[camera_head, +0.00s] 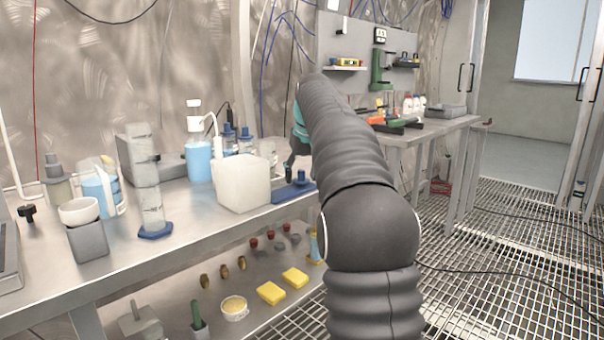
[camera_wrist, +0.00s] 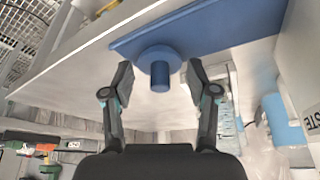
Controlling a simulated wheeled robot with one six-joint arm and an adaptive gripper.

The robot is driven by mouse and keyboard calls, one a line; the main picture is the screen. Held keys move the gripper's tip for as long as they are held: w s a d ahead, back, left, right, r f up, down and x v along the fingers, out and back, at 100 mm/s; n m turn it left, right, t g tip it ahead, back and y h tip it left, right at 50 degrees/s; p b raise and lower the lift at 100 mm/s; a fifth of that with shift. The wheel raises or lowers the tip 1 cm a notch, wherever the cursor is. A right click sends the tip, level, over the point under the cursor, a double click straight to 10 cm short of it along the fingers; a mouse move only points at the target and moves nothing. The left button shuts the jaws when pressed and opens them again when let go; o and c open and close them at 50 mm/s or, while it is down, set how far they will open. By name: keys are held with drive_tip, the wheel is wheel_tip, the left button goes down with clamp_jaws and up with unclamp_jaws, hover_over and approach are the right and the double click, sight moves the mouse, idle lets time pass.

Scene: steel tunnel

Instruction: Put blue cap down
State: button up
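The blue cap (camera_wrist: 159,70) has a round flange and a narrower knob. In the wrist view it rests on a flat blue plate (camera_wrist: 225,27) on the bench. My gripper (camera_wrist: 161,82) is open, with one finger on each side of the cap and a visible gap to each. Nothing is held between the fingers. In the head view the blue plate (camera_head: 287,193) lies right of a white box, and a small blue knob (camera_head: 301,174) stands on it. My gripper (camera_head: 297,158) is there partly hidden behind my arm.
The white box (camera_head: 240,184) stands close left of the plate. Bottles with blue caps (camera_head: 229,131), a wash bottle (camera_head: 198,160) and a graduated cylinder (camera_head: 150,205) stand further left. A lower shelf holds yellow sponges (camera_head: 270,293). A second bench (camera_head: 440,126) stands behind right.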

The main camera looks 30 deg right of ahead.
idle(0.3)
drive_tip(key=p+v, duration=0.3)
drive_tip(key=v, duration=0.9)
drive_tip(key=shift+r+p, duration=0.2)
drive_tip(key=shift+p, duration=0.1)
drive_tip(key=shift+a, duration=0.1)
drive_tip(key=s+a+f, duration=0.3)
drive_tip(key=s+a, duration=0.3)
drive_tip(key=s, duration=0.1)
drive_tip(key=s+a+f, duration=0.3)
drive_tip(key=s+a, duration=0.3)
drive_tip(key=s, duration=0.1)
drive_tip(key=s+a+f, duration=0.3)
drive_tip(key=s+f, duration=0.6)
drive_tip(key=f, duration=0.1)
drive_tip(key=s+a+f+n+t, duration=0.1)
drive_tip(key=s+a+f, duration=0.2)
drive_tip(key=s+f, duration=0.7)
drive_tip(key=shift+a+y, duration=0.2)
drive_tip(key=shift+y, duration=0.1)
